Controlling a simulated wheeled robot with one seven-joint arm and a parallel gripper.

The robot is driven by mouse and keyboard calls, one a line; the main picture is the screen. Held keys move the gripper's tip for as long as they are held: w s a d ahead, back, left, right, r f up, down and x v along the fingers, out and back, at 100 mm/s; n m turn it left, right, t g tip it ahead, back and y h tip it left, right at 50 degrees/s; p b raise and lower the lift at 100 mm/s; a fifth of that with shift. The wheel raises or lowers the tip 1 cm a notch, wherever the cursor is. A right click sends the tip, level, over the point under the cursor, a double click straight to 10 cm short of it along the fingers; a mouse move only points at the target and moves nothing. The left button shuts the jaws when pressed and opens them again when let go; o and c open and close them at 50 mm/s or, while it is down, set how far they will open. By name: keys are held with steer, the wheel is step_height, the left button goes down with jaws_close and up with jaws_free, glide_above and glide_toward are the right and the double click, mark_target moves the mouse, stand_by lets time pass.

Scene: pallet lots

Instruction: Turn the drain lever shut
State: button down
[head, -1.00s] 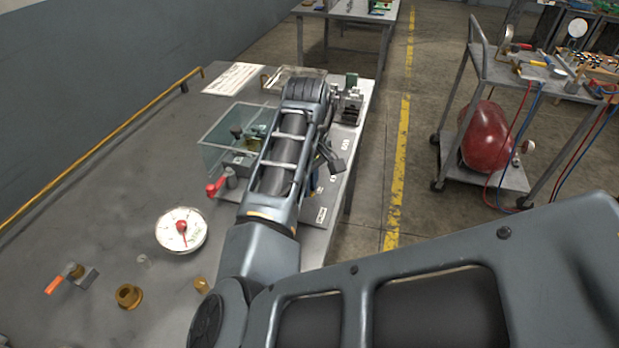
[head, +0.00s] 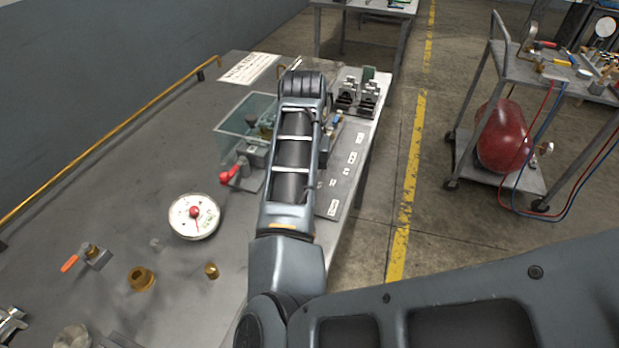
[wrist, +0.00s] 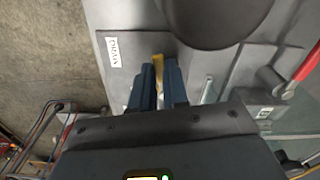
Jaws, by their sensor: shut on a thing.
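In the wrist view, the drain lever (wrist: 158,65) is a narrow yellow handle beside a white label (wrist: 113,52) reading DRAIN. My gripper (wrist: 160,80) has its two dark blue fingers closed on this handle, one on each side. The lever's pivot and the lower part of the handle are hidden by the fingers and a large dark round body. In the head view, my arm covers the gripper and the lever.
A red-handled lever (head: 232,174) and a clear guard box (head: 243,117) stand left of my arm. A dial gauge (head: 194,216), brass fittings (head: 141,279) and an orange-handled valve (head: 82,260) lie on the bench. A cart with a red tank (head: 503,137) stands across the aisle.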

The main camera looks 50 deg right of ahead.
steer(key=shift+w+a+m, duration=0.2)
steer(key=shift+w+m, duration=0.15)
steer(key=shift+m, duration=0.75)
steer(key=shift+w, duration=0.1)
steer(key=c, duration=1.1)
jaws_free()
step_height(320, 180, up, 8)
steer(key=shift+f, duration=0.1)
